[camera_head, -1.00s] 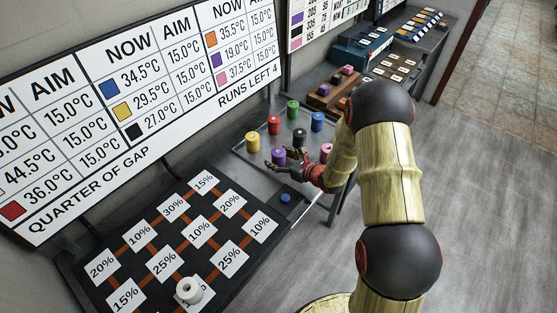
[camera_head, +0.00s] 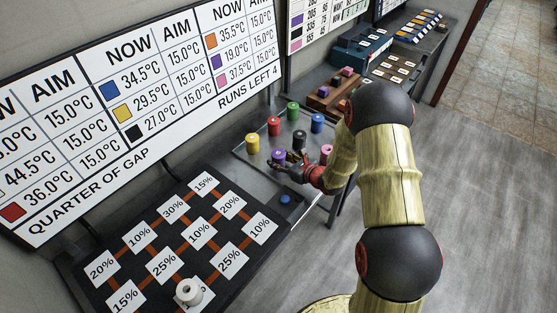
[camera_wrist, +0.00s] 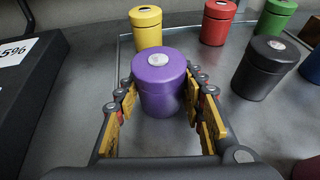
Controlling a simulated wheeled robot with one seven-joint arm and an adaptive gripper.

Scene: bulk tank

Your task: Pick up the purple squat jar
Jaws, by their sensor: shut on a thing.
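The purple squat jar (camera_wrist: 160,85) stands upright between the fingers of my gripper (camera_wrist: 162,100) in the wrist view, with a pale disc on its lid. The yellow-padded fingers are shut on its two sides. In the head view the purple jar (camera_head: 278,157) shows just beyond my gripper (camera_head: 285,163), partly hidden by the fingers. It appears at tray level; I cannot tell whether its base touches the tray.
A yellow jar (camera_wrist: 146,27), a red jar (camera_wrist: 217,22), a green jar (camera_wrist: 274,18) and a black jar (camera_wrist: 264,68) stand close behind and to the right. A pink jar (camera_head: 326,151) is near my wrist. A black board with percent labels (camera_head: 150,262) lies to the left.

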